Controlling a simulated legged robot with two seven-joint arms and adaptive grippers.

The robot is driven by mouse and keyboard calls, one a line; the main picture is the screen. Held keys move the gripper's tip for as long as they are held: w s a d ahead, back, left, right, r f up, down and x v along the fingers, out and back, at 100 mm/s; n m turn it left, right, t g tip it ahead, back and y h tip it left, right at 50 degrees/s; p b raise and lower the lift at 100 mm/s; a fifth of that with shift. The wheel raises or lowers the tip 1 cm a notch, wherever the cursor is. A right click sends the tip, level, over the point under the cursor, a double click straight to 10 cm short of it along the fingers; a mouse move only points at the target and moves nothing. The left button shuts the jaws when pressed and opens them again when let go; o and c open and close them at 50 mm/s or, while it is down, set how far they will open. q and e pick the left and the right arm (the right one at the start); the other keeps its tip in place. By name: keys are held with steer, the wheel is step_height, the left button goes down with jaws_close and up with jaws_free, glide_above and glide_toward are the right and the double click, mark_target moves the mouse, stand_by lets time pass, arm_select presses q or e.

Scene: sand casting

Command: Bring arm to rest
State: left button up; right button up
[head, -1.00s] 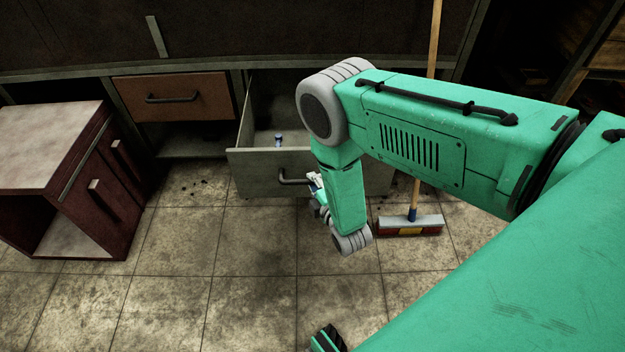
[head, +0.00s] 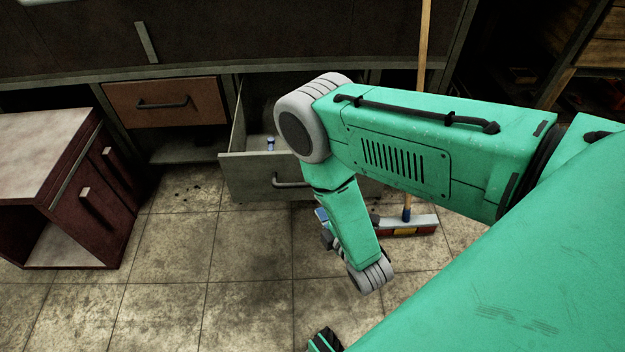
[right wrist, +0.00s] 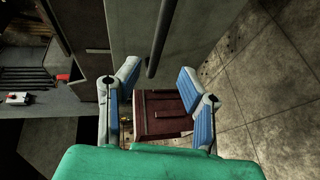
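My right arm reaches in from the right in the head view, bent down at its elbow. My right gripper (head: 325,227) shows only partly there, beside the forearm and below the open grey drawer (head: 252,175). In the right wrist view its blue-padded fingers (right wrist: 158,90) are spread apart with nothing between them. A dark red cabinet (right wrist: 162,112) shows beyond the fingers, apart from them. A small blue and white object (head: 270,144) lies in the open drawer. My left gripper is not in view.
A dark red cabinet (head: 92,195) stands at the left. A closed brown drawer (head: 165,102) has a dark handle. A broom (head: 407,224) stands on the floor behind my arm. The tiled floor (head: 240,290) in front is clear.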

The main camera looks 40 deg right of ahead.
steer(key=shift+v, duration=1.2)
